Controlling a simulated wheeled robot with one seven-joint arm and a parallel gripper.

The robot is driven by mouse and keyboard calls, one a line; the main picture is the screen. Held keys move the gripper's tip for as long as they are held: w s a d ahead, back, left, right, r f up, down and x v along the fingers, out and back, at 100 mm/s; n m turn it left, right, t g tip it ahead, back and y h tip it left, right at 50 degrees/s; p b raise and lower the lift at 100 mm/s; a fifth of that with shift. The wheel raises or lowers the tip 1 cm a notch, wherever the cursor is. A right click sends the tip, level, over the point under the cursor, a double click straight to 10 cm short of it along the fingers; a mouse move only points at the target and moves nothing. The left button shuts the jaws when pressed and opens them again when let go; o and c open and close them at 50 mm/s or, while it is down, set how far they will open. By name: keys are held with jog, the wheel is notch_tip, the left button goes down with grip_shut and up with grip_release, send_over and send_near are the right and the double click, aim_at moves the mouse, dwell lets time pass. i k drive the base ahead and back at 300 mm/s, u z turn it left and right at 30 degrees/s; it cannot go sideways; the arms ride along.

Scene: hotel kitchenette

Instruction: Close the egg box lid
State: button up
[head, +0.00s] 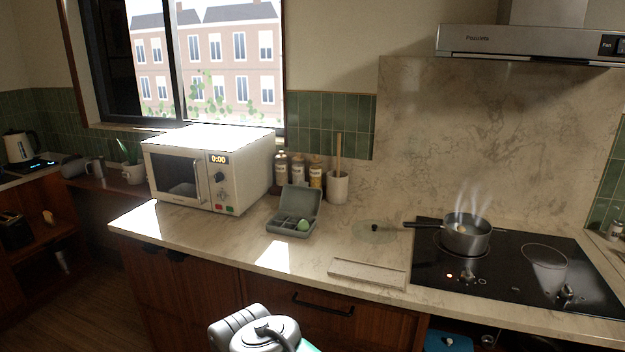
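The egg box (288,226) is a small grey-green box on the marble counter, right of the microwave. Its lid (301,199) stands open, raised at the back. One pale green egg (303,225) sits in the right part of the box; the other compartments look dark, and I cannot tell whether they hold anything. Part of my arm shows at the bottom centre, in front of the counter and well apart from the box. My gripper's fingers are not visible.
A white microwave (175,177) stands close to the box's left. Jars (315,177) and a utensil crock (338,188) are behind it. To the right are a glass lid (375,232), a pale flat block (367,273) and a steaming pot (466,235) on the hob. Counter before the box is clear.

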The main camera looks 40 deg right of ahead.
aim_at(302, 199)
jog(key=z, duration=0.55)
jog(key=i, duration=0.6)
jog(key=z, duration=0.6)
